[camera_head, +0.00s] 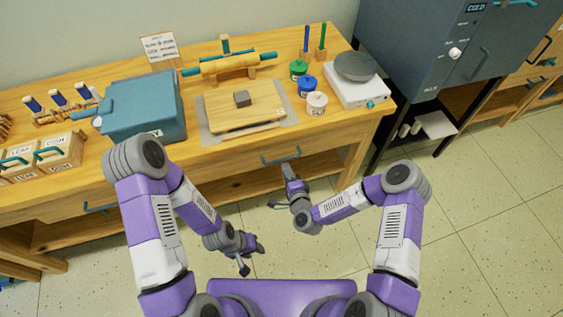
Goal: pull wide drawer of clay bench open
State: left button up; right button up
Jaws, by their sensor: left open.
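The clay bench (340,125) is a wooden table. My left gripper (254,260) is open and empty, lower, over the floor in front of the bench.
On the bench stand a blue box (145,105), a board with a grey block (242,99), a rolling pin (228,66), small jars (308,87) and a white scale (356,88). A grey kiln (440,60) stands to the right. The tiled floor (480,220) is clear at right.

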aim_at(281, 160)
jog(key=b+x, duration=0.1)
jog(key=x, duration=0.5)
jog(key=shift+w+a+b, duration=0.15)
jog(key=shift+w+b, duration=0.2)
grip_shut()
